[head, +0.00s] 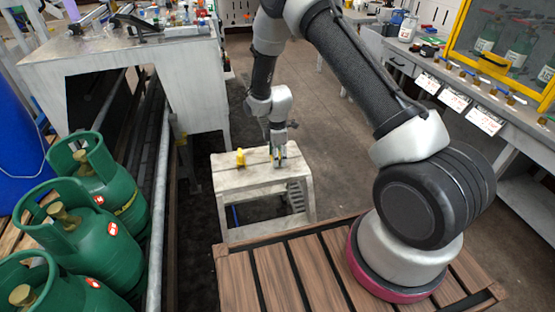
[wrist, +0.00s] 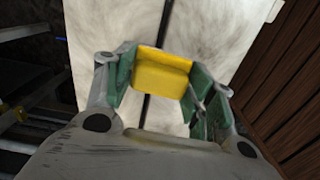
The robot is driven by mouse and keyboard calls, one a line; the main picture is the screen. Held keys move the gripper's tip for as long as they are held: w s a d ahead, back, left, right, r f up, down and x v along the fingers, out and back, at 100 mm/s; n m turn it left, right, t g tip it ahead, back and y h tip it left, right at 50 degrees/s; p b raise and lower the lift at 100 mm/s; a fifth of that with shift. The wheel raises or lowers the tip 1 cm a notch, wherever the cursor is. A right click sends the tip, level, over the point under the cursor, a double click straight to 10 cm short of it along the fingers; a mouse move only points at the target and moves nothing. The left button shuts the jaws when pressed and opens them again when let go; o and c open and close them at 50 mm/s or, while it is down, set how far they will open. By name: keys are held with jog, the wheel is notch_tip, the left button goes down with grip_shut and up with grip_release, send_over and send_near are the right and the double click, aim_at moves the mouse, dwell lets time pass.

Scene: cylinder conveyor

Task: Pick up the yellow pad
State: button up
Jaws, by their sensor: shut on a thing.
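The yellow pad (wrist: 162,74) sits between the green-lined fingers of my gripper (wrist: 158,85) in the wrist view. My gripper is shut on it. In the head view my gripper (head: 279,160) points down over the right part of a small whitish stool (head: 235,182), and its fingers mostly hide the pad. The pad is at or just above the stool top; I cannot tell whether it touches. The stool top with its dark gap also shows behind the pad in the wrist view (wrist: 205,35).
A small yellow object (head: 240,157) stands on the stool, left of my gripper. Green gas cylinders (head: 95,235) stand at the left beside a metal rail (head: 158,220). A workbench (head: 130,50) is behind left, and a counter with bottles (head: 460,80) at right. Open floor (head: 345,165) lies right of the stool.

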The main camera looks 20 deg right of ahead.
notch_tip(320, 180, up, 10)
jog(key=shift+r, duration=0.1)
jog(key=o, duration=0.3)
jog(key=shift+c, duration=1.4)
jog(key=m, duration=0.3)
jog(key=s+d+r+m, duration=0.5)
jog(key=d+m, duration=0.3)
jog(key=m, duration=0.6)
jog(key=shift+s+r, duration=0.15)
jog(key=shift+s, duration=0.55)
